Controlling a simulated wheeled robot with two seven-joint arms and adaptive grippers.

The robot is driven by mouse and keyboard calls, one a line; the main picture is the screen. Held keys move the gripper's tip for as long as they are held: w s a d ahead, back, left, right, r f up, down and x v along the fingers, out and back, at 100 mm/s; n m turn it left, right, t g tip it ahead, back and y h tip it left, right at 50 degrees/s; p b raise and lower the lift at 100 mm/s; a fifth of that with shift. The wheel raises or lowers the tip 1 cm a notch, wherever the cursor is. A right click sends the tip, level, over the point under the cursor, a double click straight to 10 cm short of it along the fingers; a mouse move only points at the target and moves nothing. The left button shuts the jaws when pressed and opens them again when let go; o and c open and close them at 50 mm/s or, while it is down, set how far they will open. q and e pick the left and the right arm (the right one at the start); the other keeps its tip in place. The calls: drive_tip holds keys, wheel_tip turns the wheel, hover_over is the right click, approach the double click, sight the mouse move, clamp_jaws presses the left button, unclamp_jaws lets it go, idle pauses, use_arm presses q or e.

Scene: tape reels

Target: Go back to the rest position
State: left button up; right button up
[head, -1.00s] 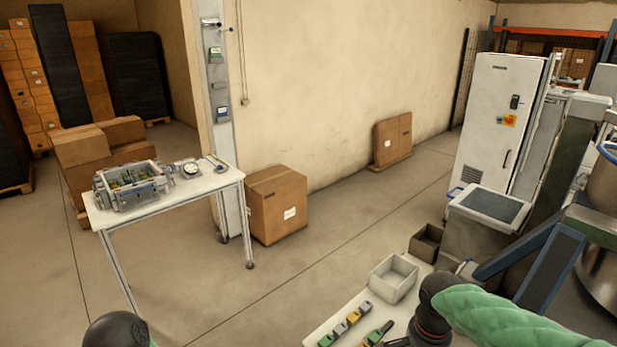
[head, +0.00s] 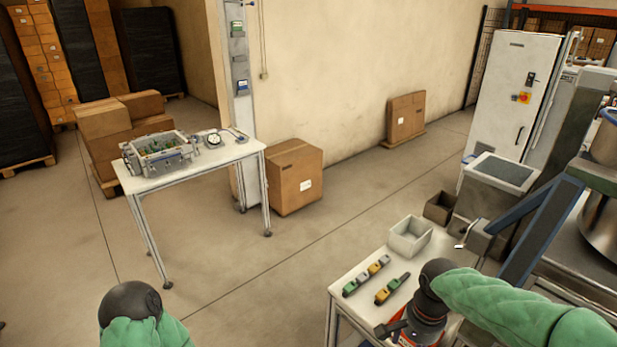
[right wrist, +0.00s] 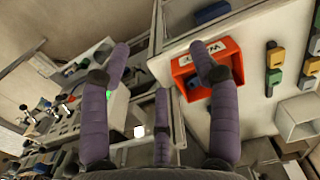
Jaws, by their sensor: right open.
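My right gripper (right wrist: 162,60) is open in the right wrist view, its purple fingers spread with nothing between them. One finger overlaps a red bin (right wrist: 184,70) with a white label; a blue thing (right wrist: 210,12) shows inside it. In the head view my right arm comes in from the right over the near table (head: 345,283), and its gripper is mostly hidden at the bottom edge. My left arm shows only its dark joint and green sleeve at the bottom left; its gripper is out of the frame.
A grey bin (head: 410,238) and rows of small coloured blocks (head: 367,275) are on the near table. A dark box (head: 440,208) is beyond it. A second table (head: 196,176) stands at the left with a grey crate (head: 155,155). The floor between the tables is clear.

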drive_tip(key=s+a+f+n+y+b, duration=0.15)
drive_tip(key=a+f, duration=0.35)
drive_tip(key=f, duration=0.6)
drive_tip(key=s+a+f+n+y+b, duration=0.1)
drive_tip(key=a+f+n, duration=0.25)
drive_tip(key=f, duration=0.65)
drive_tip(key=s+a+f+b, duration=0.1)
drive_tip(key=s+a+f, duration=0.1)
drive_tip(key=s+f, duration=0.3)
drive_tip(key=s+a+f+n+b, duration=0.1)
drive_tip(key=s+a+f, duration=0.2)
drive_tip(key=f, duration=0.7)
drive_tip(key=shift+s+f+n+y, duration=0.3)
drive_tip(key=shift+s+y, duration=0.15)
drive_tip(key=shift+s, duration=0.55)
drive_tip(key=shift+d, duration=0.1)
